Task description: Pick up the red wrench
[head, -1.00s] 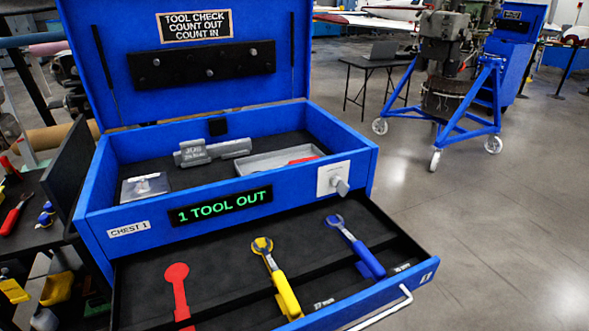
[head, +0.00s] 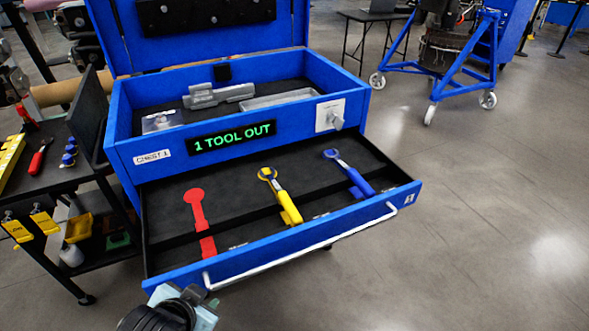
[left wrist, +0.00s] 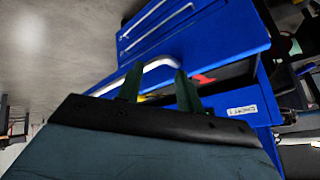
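In the head view, a flat red wrench-shaped outline (head: 197,212) lies in the left slot of the open drawer (head: 160,262); I see no raised wrench on it. A yellow wrench (head: 280,196) and a blue wrench (head: 350,175) lie to its right. My left gripper (head: 212,304) is at the bottom edge, in front of the drawer's left front corner. In the left wrist view its green fingers (left wrist: 160,90) are apart with nothing seen held; part of the red shape (left wrist: 203,78) shows beyond them. My right gripper is out of view.
The blue chest (head: 250,75) reads "1 TOOL OUT" and holds a grey tool (head: 218,95) and a shallow grey tray (head: 280,98). The drawer's white handle (head: 300,248) juts forward. A black cart (head: 75,180) with small tools stands left.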

